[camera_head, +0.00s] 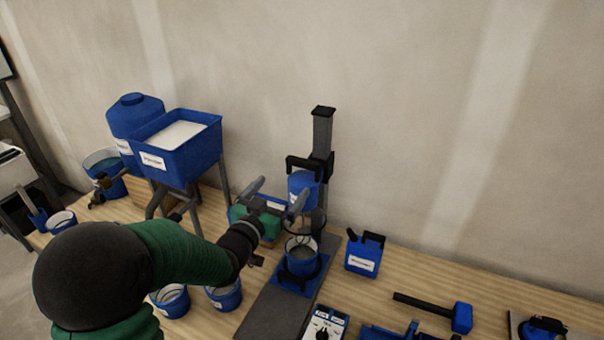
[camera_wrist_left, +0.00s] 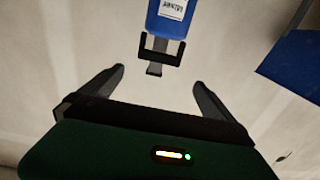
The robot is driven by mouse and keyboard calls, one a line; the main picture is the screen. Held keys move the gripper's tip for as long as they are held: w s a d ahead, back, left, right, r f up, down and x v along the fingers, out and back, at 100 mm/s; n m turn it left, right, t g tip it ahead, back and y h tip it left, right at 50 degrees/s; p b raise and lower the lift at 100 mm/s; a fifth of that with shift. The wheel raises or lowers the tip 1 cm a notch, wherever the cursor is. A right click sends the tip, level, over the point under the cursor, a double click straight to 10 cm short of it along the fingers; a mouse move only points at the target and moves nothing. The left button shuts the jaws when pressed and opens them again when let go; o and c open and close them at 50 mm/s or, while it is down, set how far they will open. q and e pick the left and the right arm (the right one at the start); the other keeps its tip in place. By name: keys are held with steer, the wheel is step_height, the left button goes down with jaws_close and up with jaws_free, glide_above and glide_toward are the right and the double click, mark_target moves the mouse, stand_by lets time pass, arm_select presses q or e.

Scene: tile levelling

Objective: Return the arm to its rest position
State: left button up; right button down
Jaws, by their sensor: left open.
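My left arm (camera_head: 190,255) is green with black joints and reaches in from the lower left over the bench. My left gripper (camera_head: 278,193) is open and empty, in front of the mixer stand (camera_head: 322,140). In the left wrist view its two fingers (camera_wrist_left: 158,90) are spread apart with nothing between them. Beyond them shows a blue labelled body with a black bracket (camera_wrist_left: 166,20), in front of the wall. My right gripper is not in view.
A blue hopper (camera_head: 200,150) with white powder stands left of the arm. A blue bucket (camera_head: 301,258) sits under the mixer. Small buckets (camera_head: 224,296) are close below the forearm. Open air lies above the right bench.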

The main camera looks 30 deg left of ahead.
arm_select(q)
steer(key=s+d+f+g+p, duration=0.2)
steer(key=s+d+f+g, duration=0.1)
steer(key=d+f+g, duration=0.3)
steer(key=s+d+f+g, duration=0.2)
steer(key=s+f+g, duration=0.1)
steer(key=s, duration=0.3)
steer(key=s+d+f+g+p, duration=0.1)
steer(key=s+d+f+g, duration=0.2)
steer(key=s, duration=0.4)
steer(key=s+d+f+g+h+p, duration=0.1)
steer(key=s+d+f+g, duration=0.2)
steer(key=s, duration=0.3)
steer(key=shift+s+d+f+m, duration=0.2)
steer(key=shift+s+f+m, duration=0.2)
steer(key=shift+f, duration=0.5)
steer(key=shift+d, duration=0.1)
